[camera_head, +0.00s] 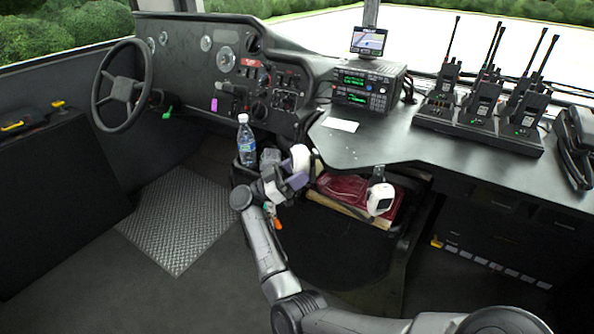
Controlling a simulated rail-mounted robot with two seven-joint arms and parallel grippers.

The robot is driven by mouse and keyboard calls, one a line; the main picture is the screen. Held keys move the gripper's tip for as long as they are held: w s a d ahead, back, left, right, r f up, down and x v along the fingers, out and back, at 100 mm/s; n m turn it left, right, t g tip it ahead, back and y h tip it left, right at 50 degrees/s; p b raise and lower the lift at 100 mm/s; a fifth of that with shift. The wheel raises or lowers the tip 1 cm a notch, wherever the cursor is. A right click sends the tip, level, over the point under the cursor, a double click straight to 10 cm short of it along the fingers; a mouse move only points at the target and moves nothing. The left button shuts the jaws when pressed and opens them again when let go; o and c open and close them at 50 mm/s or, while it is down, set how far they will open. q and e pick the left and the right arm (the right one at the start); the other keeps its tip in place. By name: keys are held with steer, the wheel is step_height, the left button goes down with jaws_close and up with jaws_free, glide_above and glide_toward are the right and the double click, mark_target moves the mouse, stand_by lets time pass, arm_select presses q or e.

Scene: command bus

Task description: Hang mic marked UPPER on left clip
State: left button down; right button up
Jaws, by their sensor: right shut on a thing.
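My right gripper (293,178) is shut beside a small white object (300,157) at the front edge of the dash shelf. The white object looks like a mic, and the fingers partly cover it. A second white, mic-like object (380,199) hangs at the front of the shelf, right of my gripper, below a small dark piece that may be a clip. I cannot read any marking on either one. The left clip cannot be made out and may be behind my gripper. My left gripper is not in view.
A water bottle (246,141) stands just left of my gripper. A dark red item (356,190) lies in the bin below the shelf. A radio unit (368,86) and a charger rack (478,128) with several handheld radios stand on the shelf. The floor at left is clear.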

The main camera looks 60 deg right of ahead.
steer(key=shift+w, duration=0.1)
stand_by(0.4)
steer(key=shift+p, duration=0.35)
steer(key=shift+f, duration=0.1)
stand_by(0.5)
stand_by(0.3)
steer(key=shift+f, duration=0.5)
steer(key=shift+f, duration=0.1)
steer(key=shift+f, duration=0.2)
stand_by(0.4)
steer(key=shift+f+b, duration=0.35)
